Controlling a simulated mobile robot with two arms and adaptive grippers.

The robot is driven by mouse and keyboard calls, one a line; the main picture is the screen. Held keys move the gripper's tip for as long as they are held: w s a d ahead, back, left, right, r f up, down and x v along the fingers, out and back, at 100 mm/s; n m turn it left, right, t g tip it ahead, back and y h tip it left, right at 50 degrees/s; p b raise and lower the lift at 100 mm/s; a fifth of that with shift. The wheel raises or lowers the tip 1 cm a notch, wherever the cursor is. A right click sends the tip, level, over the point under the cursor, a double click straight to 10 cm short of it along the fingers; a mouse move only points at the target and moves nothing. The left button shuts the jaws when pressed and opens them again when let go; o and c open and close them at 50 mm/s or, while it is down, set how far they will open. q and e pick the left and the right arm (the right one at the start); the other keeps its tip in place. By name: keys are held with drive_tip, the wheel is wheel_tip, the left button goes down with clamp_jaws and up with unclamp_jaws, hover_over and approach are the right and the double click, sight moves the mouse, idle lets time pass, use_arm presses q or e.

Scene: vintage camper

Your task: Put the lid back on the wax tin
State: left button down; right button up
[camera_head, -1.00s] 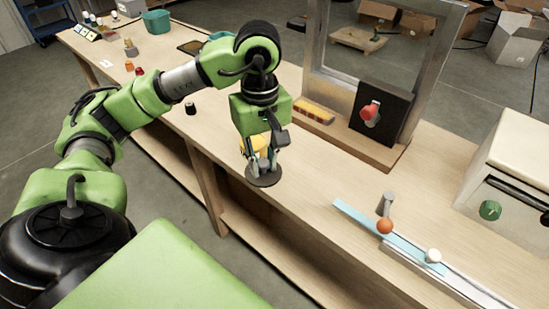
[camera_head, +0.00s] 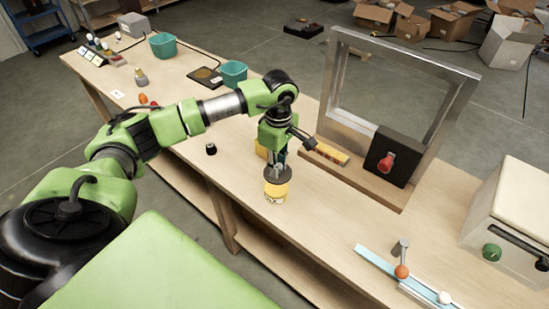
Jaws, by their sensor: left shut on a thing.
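My left gripper (camera_head: 277,165) points straight down and is shut on the dark round lid (camera_head: 284,175), which it holds level. The yellow wax tin (camera_head: 275,192) stands upright on the workbench, right below the lid. The lid covers the tin's top in this view, so I cannot tell whether the two touch. My right gripper is not in view.
Another yellow thing (camera_head: 262,151) shows partly behind my gripper. A metal frame (camera_head: 333,90) with a red-handled black box (camera_head: 390,155) stands to the right. A small black knob-like item (camera_head: 211,149) stands to the left.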

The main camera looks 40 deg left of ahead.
use_arm(q)
drive_tip(key=shift+w+a, duration=0.15)
drive_tip(key=shift+a, duration=0.15)
drive_tip(key=shift+a+f, duration=0.15)
drive_tip(key=shift+f, duration=0.25)
drive_tip(key=shift+d+f+b, duration=0.2)
drive_tip(key=shift+f+b, duration=0.2)
drive_tip(key=shift+f, duration=0.35)
wheel_tip(320, 180, down, 4)
drive_tip(key=shift+a+r+b, duration=0.1)
drive_tip(key=shift+r+b, duration=0.15)
drive_tip(key=shift+b, duration=0.85)
drive_tip(key=shift+f+b, duration=0.4)
drive_tip(key=shift+w+f, duration=0.1)
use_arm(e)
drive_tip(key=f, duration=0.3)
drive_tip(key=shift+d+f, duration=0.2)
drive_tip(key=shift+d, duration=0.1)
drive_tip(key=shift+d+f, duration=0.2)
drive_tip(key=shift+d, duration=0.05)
